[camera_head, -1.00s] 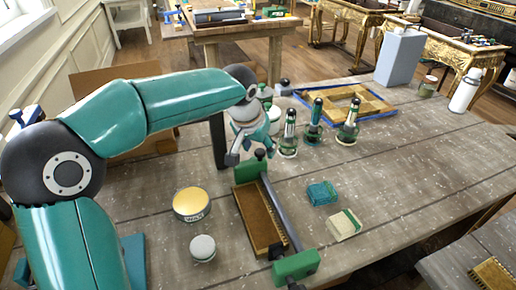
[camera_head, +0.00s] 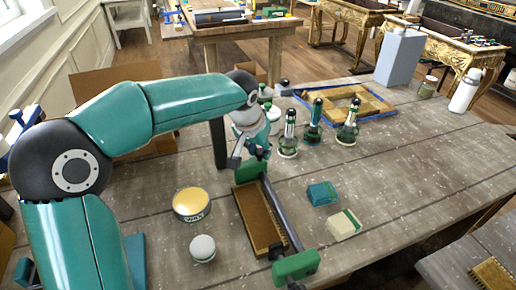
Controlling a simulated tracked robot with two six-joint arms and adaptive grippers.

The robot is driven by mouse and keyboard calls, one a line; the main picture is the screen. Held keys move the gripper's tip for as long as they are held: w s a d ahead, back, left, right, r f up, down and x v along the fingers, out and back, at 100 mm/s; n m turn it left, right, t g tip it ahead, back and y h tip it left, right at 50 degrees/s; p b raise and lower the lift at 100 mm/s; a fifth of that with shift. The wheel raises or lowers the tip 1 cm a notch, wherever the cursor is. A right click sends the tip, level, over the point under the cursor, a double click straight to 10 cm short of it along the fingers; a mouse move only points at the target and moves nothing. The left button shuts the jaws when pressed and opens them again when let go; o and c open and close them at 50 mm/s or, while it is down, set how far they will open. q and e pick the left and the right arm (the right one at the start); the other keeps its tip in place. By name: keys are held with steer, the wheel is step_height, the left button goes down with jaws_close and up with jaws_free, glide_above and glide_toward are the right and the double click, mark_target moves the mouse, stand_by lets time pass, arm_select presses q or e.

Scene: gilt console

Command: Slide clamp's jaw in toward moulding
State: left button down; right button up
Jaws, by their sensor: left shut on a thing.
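The clamp has a dark bar (camera_head: 281,212) with a green jaw at each end. The near jaw (camera_head: 296,265) sits by the table's front edge, and the far jaw (camera_head: 250,169) is partly hidden by my gripper. The brown moulding (camera_head: 257,217), with a toothed gilt edge, lies flat along the left side of the bar, between the jaws. My left gripper (camera_head: 256,156) is at the far jaw, pointing down, and is shut on it. The fingers are small and partly hidden here. My right gripper is out of view.
A wax tin (camera_head: 191,204) and a round pale-topped jar (camera_head: 203,249) stand left of the moulding. A teal block (camera_head: 321,193) and a cream block (camera_head: 343,225) lie right of the bar. Several green-based bottles (camera_head: 313,122) stand behind, near a blue-edged wooden frame (camera_head: 348,102).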

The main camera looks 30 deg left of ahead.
arm_select(q)
steer(key=shift+s+d+f+b, duration=0.1)
steer(key=shift+s+d+b, duration=0.15)
steer(key=shift+d+b, duration=0.2)
steer(key=shift+s+d, duration=0.1)
steer(key=shift+s, duration=0.1)
steer(key=c, duration=0.8)
jaws_free()
steer(key=shift+c, duration=0.2)
steer(key=v, duration=1.2)
